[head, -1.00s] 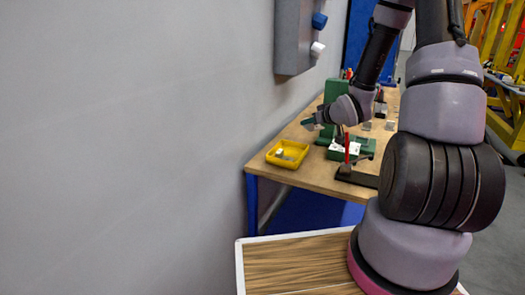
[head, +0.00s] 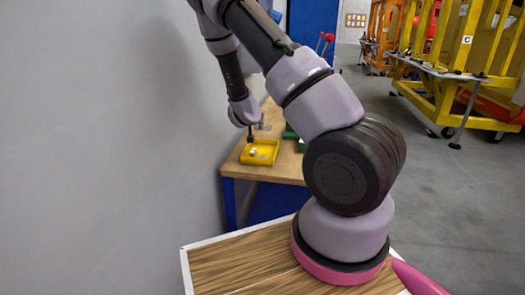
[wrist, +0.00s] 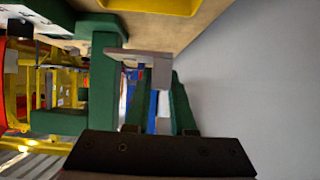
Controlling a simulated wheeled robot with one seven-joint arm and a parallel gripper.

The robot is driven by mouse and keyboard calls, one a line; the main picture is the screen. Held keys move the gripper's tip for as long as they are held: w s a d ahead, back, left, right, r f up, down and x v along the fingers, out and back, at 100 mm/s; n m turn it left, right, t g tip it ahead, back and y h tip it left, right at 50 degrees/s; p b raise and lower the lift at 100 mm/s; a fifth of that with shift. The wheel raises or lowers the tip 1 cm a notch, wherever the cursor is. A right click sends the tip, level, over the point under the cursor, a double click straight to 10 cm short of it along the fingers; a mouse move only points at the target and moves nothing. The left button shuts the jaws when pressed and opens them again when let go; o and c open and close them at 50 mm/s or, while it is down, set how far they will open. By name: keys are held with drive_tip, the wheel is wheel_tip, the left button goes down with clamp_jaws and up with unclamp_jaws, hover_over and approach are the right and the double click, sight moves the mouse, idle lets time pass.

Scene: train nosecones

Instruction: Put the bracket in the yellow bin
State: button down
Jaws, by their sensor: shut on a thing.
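The yellow bin (head: 262,152) sits on the near end of the wooden workbench, with a small pale thing inside it. My gripper (head: 251,138) hangs pointing down at the bin's back left side in the head view; its exact height over the rim is hard to tell. In the wrist view my gripper's two green fingers (wrist: 158,98) are shut on the grey bracket (wrist: 142,56), a flat plate with a bent end at the fingertips. The bin's yellow edge (wrist: 165,5) shows at the top of the wrist view, apart from the bracket.
The workbench (head: 235,168) stands against the grey wall on the left. A green post (wrist: 103,85) stands close beside the bracket in the wrist view. My arm hides much of the bench in the head view. Yellow frames (head: 455,60) stand far right, with open floor before them.

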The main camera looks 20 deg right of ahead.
drive_tip(key=shift+w+f, duration=0.1)
drive_tip(key=shift+f, duration=4.7)
drive_tip(key=shift+f, duration=0.15)
drive_tip(key=c, duration=0.8)
unclamp_jaws()
drive_tip(key=shift+o, duration=0.2)
